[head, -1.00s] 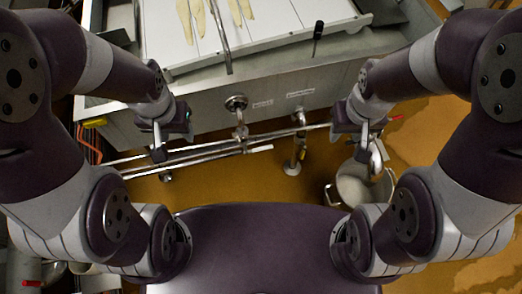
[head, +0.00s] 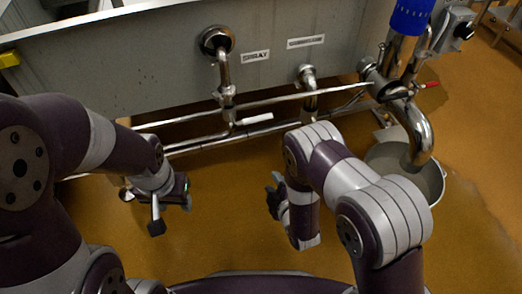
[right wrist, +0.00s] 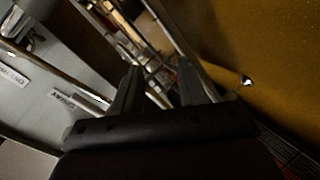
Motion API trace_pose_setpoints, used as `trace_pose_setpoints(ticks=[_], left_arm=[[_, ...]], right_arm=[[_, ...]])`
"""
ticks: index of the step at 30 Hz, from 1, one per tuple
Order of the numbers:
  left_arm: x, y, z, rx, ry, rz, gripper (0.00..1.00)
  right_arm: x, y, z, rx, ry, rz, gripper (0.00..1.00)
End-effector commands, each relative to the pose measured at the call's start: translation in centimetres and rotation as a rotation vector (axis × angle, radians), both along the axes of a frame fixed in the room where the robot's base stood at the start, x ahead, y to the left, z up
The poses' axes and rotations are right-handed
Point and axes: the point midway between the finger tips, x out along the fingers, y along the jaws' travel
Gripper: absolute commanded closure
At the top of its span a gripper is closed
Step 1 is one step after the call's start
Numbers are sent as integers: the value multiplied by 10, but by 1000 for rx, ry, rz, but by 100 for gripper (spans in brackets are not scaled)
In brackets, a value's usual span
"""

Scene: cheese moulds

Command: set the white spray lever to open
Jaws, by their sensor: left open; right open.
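The white spray lever (head: 256,119) is a short handle on the steel pipe (head: 223,75) below the SPRAY label (head: 256,56). It points right, roughly level, across the downward pipe. My right gripper (head: 273,196) is below the lever and apart from it, partly hidden by its own wrist. In the right wrist view my right gripper (right wrist: 158,88) shows two spread fingers with nothing held; a pale bar that may be the lever is left of them. My left gripper (head: 172,208) is open and empty, lower left of the lever.
Long horizontal steel pipes (head: 190,144) run along the vat wall (head: 120,80). A second labelled pipe (head: 308,80) is right of the spray pipe. A blue-sleeved pipe (head: 411,16), a red handle (head: 430,85) and a metal pot (head: 432,178) are at right. Floor between the grippers is clear.

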Motion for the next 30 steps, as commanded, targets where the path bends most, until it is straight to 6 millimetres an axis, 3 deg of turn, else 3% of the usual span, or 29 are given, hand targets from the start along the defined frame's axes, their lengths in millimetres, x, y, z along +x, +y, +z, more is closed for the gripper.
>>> trace_pose_setpoints(ticks=[4,6,8,13,24,30], left_arm=[[1,0,8,0,-3,0,52],[1,0,8,0,-3,0,52],[1,0,7,0,-3,0,52],[1,0,-4,0,-2,0,52],[0,0,-43,0,-2,0,52],[0,0,-48,0,-2,0,52]], right_arm=[[20,6,76,-130,-457,51,58],[21,6,102,-191,-606,47,58],[19,6,114,-239,-683,43,58],[38,12,117,-278,-710,44,58],[120,38,133,-277,-707,45,58],[136,44,140,-278,-702,46,58]])
